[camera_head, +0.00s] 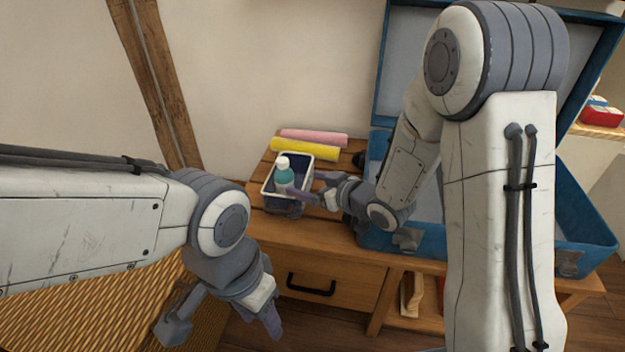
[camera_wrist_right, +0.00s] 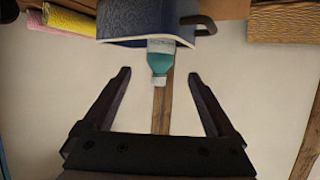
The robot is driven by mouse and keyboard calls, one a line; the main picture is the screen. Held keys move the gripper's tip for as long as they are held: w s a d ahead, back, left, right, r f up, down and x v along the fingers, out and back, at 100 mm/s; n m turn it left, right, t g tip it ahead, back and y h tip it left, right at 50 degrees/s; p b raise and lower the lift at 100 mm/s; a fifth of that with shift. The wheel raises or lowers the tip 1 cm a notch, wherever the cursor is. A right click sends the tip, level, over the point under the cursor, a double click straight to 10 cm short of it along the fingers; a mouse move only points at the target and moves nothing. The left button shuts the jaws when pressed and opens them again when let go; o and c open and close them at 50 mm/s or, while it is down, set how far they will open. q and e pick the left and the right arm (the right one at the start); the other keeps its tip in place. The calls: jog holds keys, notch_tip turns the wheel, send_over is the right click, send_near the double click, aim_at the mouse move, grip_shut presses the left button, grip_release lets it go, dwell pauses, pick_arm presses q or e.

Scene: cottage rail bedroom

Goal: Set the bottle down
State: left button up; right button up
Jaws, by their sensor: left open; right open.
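The bottle (camera_head: 284,174), teal with a white cap, stands upright inside a small bin (camera_head: 306,156) with a white rim and dark blue sides, on the wooden table. My left gripper (camera_head: 228,325) is open and empty, low in front of the table, away from the bottle.
Pink (camera_head: 314,137) and yellow (camera_head: 304,149) rolls lie behind the bin. A large open blue case (camera_head: 585,222) fills the table's right side. A drawer with a dark handle (camera_head: 311,285) is below the tabletop. A woven mat (camera_head: 60,310) lies at lower left.

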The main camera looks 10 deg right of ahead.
jog(key=s+r+g+h, duration=0.3)
jog(key=s+g+h, duration=0.4)
jog(key=s, duration=2.4)
jog(key=g, duration=0.4)
jog(key=shift+a+r, duration=0.2)
jog(key=shift+a, duration=0.1)
notch_tip(320, 180, up, 35)
jog(key=p, duration=3.5)
